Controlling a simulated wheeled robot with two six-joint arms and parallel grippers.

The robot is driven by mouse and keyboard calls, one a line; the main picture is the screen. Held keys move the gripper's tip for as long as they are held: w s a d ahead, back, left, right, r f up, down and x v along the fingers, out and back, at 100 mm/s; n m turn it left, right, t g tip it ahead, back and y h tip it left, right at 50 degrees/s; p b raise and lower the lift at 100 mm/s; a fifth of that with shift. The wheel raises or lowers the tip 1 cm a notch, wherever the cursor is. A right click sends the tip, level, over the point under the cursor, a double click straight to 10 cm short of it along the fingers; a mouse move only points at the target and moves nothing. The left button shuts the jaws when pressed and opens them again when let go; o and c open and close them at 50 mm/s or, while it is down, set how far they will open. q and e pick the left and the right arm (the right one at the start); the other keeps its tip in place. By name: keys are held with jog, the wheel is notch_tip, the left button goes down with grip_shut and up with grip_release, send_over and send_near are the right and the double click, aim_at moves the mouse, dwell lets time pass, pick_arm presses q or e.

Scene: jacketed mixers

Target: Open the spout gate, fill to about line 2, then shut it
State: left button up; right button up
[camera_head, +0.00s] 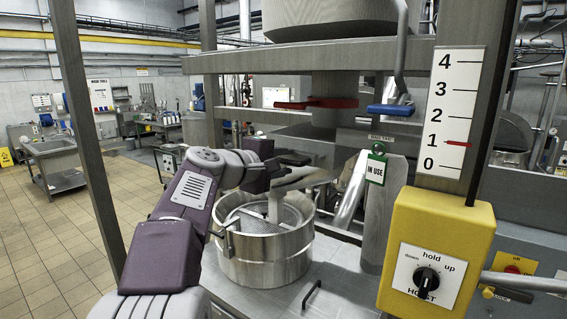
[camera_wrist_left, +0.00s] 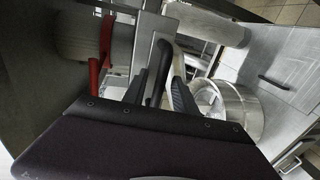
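A steel pot (camera_head: 268,250) stands under the frame, with a perforated insert and a pale upright shape inside. I cannot tell if that shape is a stream or a part. The pot also shows in the left wrist view (camera_wrist_left: 240,108). Above are a red handle (camera_head: 315,103) and a blue-gripped lever (camera_head: 390,109). The white level scale (camera_head: 453,110) runs 0 to 4, its red pointer close to 1. My left gripper (camera_head: 287,168) is above the pot, below the red handle. In the wrist view its fingers (camera_wrist_left: 158,95) are apart, with a dark bar between them; contact is unclear. My right gripper is out of view.
A yellow hoist box (camera_head: 437,250) has its knob near hold. A green-edged IN USE tag (camera_head: 376,167) hangs beside the pot. Grey frame posts (camera_head: 88,130) stand close to my arm. A black handle (camera_head: 311,294) lies in front. Tiled floor at left is open.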

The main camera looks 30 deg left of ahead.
pick_arm(q)
jog(key=b+v, duration=0.3)
jog(key=v, duration=0.6)
jog(key=shift+w, duration=0.1)
